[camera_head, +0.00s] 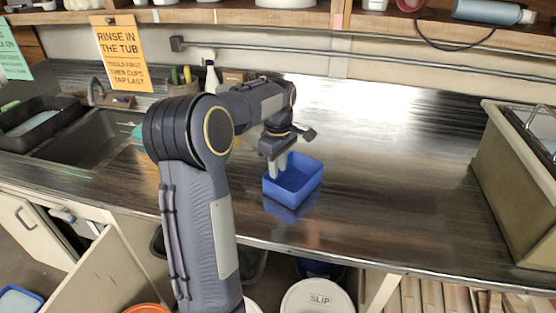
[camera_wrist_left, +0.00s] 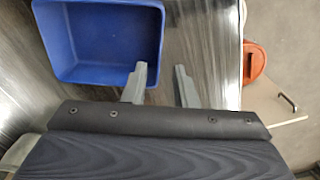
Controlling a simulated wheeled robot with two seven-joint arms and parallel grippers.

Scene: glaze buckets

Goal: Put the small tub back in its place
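A small blue tub (camera_head: 312,180), open at the top and empty, sits upright on the metal counter (camera_head: 390,180) near its front edge. It also shows in the left wrist view (camera_wrist_left: 95,45) at the upper left. My left gripper (camera_head: 279,165) reaches down at the tub's left rim in the head view. In the left wrist view its two fingers (camera_wrist_left: 160,72) are apart, one over the tub's inside corner and one outside it. The tub's wall lies between them with a gap showing. My right gripper is not in view.
A sink (camera_head: 85,140) lies at the left below an orange sign (camera_head: 123,55). A beige box-like unit (camera_head: 510,185) stands on the right end. A bucket with a white lid (camera_head: 318,298) is below the counter. The counter right of the tub is clear.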

